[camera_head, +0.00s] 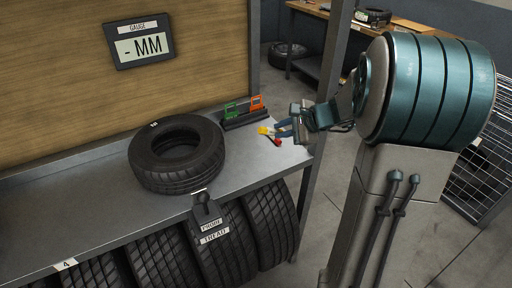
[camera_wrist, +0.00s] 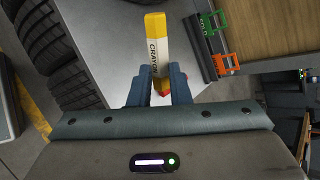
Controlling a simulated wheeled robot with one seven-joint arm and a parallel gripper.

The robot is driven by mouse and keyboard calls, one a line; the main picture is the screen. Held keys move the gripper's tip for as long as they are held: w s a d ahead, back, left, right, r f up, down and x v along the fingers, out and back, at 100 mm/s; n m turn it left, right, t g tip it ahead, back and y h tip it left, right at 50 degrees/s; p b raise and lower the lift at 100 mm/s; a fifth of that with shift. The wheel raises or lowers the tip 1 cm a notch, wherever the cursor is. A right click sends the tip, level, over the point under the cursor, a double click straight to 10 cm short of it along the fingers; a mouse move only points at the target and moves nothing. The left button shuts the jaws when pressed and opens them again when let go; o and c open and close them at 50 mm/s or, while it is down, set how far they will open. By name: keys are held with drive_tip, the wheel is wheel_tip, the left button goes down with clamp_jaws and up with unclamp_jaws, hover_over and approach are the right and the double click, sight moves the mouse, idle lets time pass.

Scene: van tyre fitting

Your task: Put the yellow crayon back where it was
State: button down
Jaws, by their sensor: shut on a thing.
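The yellow crayon (camera_wrist: 157,45) is in my gripper (camera_wrist: 160,84), between its two blue fingers, in the wrist view. In the head view the crayon (camera_head: 263,130) shows as a small yellow piece at the fingertips of my gripper (camera_head: 280,130), over the right end of the grey shelf (camera_head: 100,212). I cannot tell whether the crayon touches the shelf. A small red thing (camera_head: 277,141) shows just below the fingers in the head view.
A black holder (camera_head: 245,119) with green and orange tags stands behind the gripper. A tyre (camera_head: 178,155) lies flat on the shelf to the left. A labelled probe (camera_head: 207,212) hangs at the front edge. A metal post (camera_head: 322,110) rises at the shelf's right end.

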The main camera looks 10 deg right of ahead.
drive_tip(key=w+a+f, duration=0.1)
drive_tip(key=w+f, duration=0.1)
drive_tip(key=w, duration=0.1)
drive_tip(key=w+a+f+p, duration=0.1)
drive_tip(key=w+f, duration=0.1)
drive_tip(key=w, duration=0.1)
drive_tip(key=w+a+f, duration=0.2)
drive_tip(key=w, duration=0.2)
drive_tip(key=shift+w+f, duration=0.1)
drive_tip(key=shift+f, duration=2.2)
drive_tip(key=shift+f, duration=0.1)
drive_tip(key=c, duration=1.3)
unclamp_jaws()
drive_tip(key=shift+c, duration=0.2)
